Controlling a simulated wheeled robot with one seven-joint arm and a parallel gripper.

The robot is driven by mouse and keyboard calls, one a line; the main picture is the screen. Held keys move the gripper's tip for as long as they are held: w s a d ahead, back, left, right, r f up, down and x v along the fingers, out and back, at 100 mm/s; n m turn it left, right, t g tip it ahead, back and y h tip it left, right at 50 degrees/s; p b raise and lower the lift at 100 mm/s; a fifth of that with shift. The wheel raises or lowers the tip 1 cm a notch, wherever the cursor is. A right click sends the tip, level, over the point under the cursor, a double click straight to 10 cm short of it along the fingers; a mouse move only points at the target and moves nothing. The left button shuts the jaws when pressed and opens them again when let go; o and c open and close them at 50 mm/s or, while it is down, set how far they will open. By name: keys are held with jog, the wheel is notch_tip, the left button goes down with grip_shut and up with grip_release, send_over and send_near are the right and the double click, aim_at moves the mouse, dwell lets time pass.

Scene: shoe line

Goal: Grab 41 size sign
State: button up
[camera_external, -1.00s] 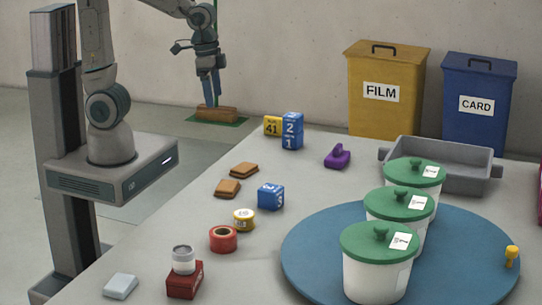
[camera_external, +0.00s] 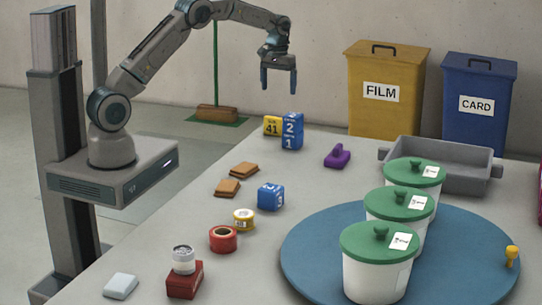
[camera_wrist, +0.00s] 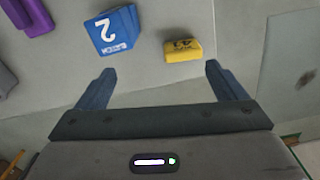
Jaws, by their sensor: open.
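The 41 size sign is a small yellow block (camera_external: 272,126) with a dark "41" on its face. It stands at the far left end of the table, close beside stacked blue number blocks (camera_external: 292,131) marked 2 and 1. In the wrist view the yellow sign (camera_wrist: 183,50) lies ahead of and between my two fingers, and the blue block marked 2 (camera_wrist: 112,31) is to its left. My gripper (camera_external: 279,88) is open and empty, pointing down above the sign and blue blocks. Its two blue fingers (camera_wrist: 160,78) are spread wide apart in the wrist view.
A purple object (camera_external: 338,156) sits right of the blue blocks. A grey tray (camera_external: 440,165) and green-lidded tubs (camera_external: 380,262) on a blue round plate (camera_external: 310,262) are further right. FILM (camera_external: 385,120) and CARD (camera_external: 478,125) bins stand behind. Brown pads (camera_external: 243,170) lie nearer.

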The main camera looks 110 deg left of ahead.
aim_at(274, 117)
jog(key=shift+n, duration=0.5)
jog(key=s+a+f, duration=0.1)
jog(key=f, duration=0.2)
jog(key=s+a+f, duration=0.1)
jog(key=f, duration=0.2)
jog(key=s+a+f+b, duration=0.1)
jog(key=f, duration=0.3)
jog(key=shift+s+a, duration=0.2)
jog(key=shift+a, duration=0.2)
jog(key=shift+a+f+b, duration=0.2)
jog(key=shift+f+b, duration=0.15)
jog(key=shift+f, duration=2.8)
jog(key=c, duration=1.1)
